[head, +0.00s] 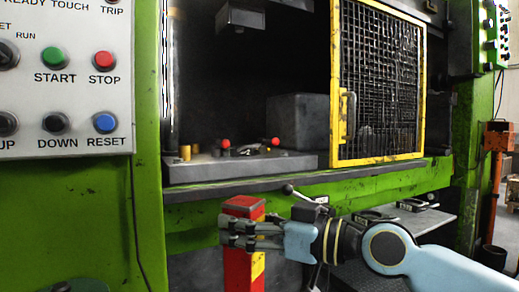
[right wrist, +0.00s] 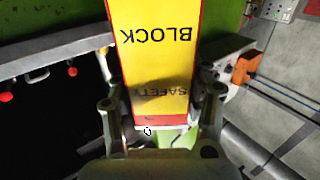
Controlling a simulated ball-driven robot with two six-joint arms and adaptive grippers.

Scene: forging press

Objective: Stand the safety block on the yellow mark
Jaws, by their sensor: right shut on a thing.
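The safety block is a red post (head: 244,204) with a yellow label, upright in front of the press in the head view; its lower end is cut off by the picture edge. My right gripper (head: 232,233) is shut on it near its top. The right wrist view shows the block's yellow face (right wrist: 157,60), lettered SAFETY BLOCK, between the two fingers of my right gripper (right wrist: 162,98). I cannot make out the yellow mark in either view. My left gripper is not in view.
The press bed (head: 240,167) behind the block carries two red-knobbed parts and small brass posts. A yellow-framed mesh guard (head: 378,85) stands at the right of the opening. A grey shelf (head: 415,216) juts out on the right. A control panel (head: 65,80) is at the left.

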